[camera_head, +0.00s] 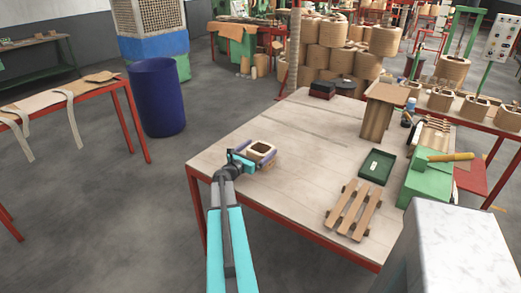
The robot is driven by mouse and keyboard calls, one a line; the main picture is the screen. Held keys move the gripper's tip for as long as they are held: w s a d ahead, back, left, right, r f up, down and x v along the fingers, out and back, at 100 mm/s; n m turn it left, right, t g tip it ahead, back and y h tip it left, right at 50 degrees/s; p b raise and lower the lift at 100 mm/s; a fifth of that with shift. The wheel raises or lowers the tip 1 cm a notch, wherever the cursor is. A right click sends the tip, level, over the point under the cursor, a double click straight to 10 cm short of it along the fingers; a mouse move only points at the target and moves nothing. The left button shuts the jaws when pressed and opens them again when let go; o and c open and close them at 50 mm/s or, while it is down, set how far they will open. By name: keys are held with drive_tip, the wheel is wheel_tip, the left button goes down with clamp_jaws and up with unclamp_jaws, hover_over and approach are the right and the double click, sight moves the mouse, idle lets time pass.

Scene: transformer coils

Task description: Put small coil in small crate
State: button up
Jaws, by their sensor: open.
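The small coil (261,150), a pale tan squarish ring with a dark hole, stands on the wooden table near its left edge. My gripper (257,157) is at the coil, with its bluish-grey fingers open on either side of it. Whether the fingers touch the coil is too small to tell. A shallow dark green open crate (376,157) lies on the table to the right of the coil, with a small pale item inside. It looks like the small crate.
A slatted wooden pallet (354,211) lies in front of the green crate. A tall wooden stand (377,115) is behind it. Dark red boxes (322,90) sit at the back. Tabletop between coil and crate is clear.

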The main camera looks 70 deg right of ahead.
drive_tip(key=b+v, duration=0.2)
drive_tip(key=v, duration=0.8)
drive_tip(key=shift+a, duration=0.35)
drive_tip(key=shift+r, duration=0.1)
